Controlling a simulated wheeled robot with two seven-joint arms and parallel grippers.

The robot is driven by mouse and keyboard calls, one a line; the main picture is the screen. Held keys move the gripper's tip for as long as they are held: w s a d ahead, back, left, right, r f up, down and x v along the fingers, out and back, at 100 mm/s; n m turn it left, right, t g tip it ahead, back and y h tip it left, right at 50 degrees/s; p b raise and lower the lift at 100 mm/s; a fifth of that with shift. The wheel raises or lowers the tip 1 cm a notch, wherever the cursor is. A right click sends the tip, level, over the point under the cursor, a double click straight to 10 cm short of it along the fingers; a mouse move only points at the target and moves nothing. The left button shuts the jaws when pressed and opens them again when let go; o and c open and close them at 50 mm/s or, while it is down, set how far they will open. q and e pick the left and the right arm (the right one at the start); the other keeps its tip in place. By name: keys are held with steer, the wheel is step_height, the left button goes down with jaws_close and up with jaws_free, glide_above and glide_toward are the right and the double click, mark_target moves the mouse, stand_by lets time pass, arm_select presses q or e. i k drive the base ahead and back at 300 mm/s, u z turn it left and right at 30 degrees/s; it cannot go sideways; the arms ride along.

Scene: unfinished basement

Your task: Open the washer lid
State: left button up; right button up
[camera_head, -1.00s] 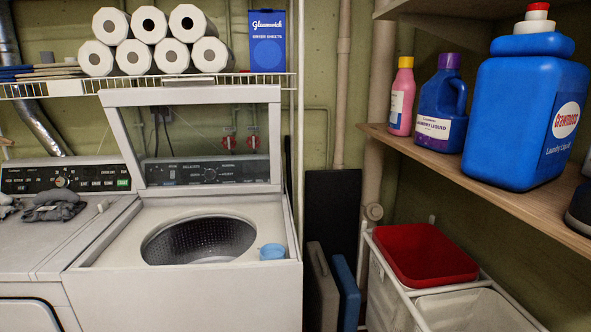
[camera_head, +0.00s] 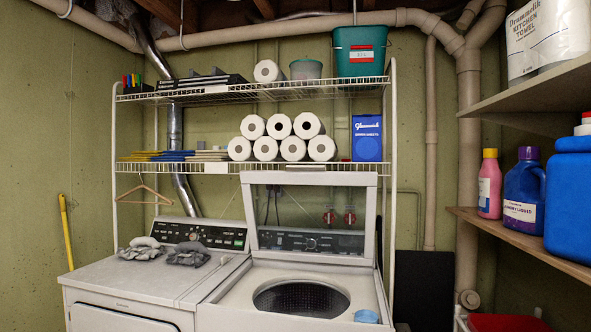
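The white washer (camera_head: 235,302) stands at the lower middle of the head view. Its lid (camera_head: 312,180) is raised upright at the back, a white frame with a see-through panel. The control panel shows through and below it. The round drum opening (camera_head: 301,298) with its perforated metal tub is uncovered. A small light-blue cup (camera_head: 366,317) sits on the washer top at the right of the opening. Neither of my grippers is in view.
A dryer (camera_head: 125,285) with grey cloths (camera_head: 185,254) stands left of the washer. A wire rack above holds paper rolls (camera_head: 279,126), a blue box (camera_head: 367,138) and a teal bin (camera_head: 360,52). A wooden shelf (camera_head: 540,247) with detergent bottles juts out at right.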

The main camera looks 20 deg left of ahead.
mark_target(308, 175)
steer(key=u, duration=0.55)
steer(key=i, duration=1.05)
steer(key=z, duration=0.4)
